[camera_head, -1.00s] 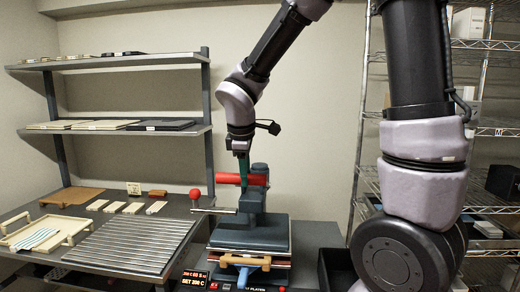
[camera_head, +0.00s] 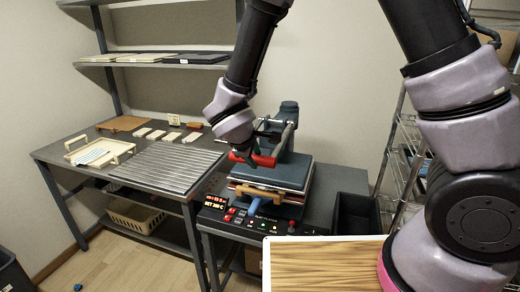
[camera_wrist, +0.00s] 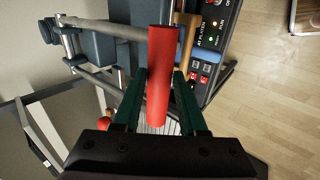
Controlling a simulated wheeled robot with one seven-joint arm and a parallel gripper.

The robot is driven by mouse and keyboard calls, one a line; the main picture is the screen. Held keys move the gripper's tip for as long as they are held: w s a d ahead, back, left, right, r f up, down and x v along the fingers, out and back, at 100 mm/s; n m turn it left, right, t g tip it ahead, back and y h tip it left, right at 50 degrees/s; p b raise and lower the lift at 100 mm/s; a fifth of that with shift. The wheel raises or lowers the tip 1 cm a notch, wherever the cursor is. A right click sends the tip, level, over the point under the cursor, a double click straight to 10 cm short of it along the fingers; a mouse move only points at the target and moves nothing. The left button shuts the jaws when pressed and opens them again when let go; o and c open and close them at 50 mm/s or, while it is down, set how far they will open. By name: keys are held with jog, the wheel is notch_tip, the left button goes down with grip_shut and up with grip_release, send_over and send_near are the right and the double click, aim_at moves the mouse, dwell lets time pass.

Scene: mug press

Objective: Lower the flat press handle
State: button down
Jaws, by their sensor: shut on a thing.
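The flat press (camera_head: 285,173) stands on the bench, with a dark blue upper plate and a dark upright column behind it. Its red handle grip (camera_head: 265,161) is low, near the front left of the upper plate, on arms running back to the column. My gripper (camera_head: 243,157) is shut on the red grip. In the wrist view, the red grip (camera_wrist: 158,60) lies between the two green fingers of my gripper (camera_wrist: 160,88). A tan bar (camera_head: 262,193) and a blue handle (camera_head: 253,207) are at the press front. My wrist partly hides the handle's left end.
The control panel (camera_head: 240,218) with red digits is below the press front. A ribbed metal surface (camera_head: 168,168) and a cream tray (camera_head: 100,151) are to the left. A black bin (camera_head: 355,212) stands to the right. A wood-grain board (camera_head: 325,266) is in the foreground.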

jog(key=shift+s+f, duration=0.25)
jog(key=shift+f, duration=0.45)
jog(key=shift+s+f, duration=0.2)
jog(key=shift+f, duration=0.45)
jog(key=shift+c, duration=2.4)
grip_release()
jog(key=shift+w, duration=0.15)
jog(key=shift+w+r, duration=0.1)
jog(key=shift+w, duration=0.05)
jog(key=v, duration=1)
jog(key=shift+s+r, duration=0.2)
jog(key=shift+s, duration=0.15)
jog(key=shift+a, duration=0.15)
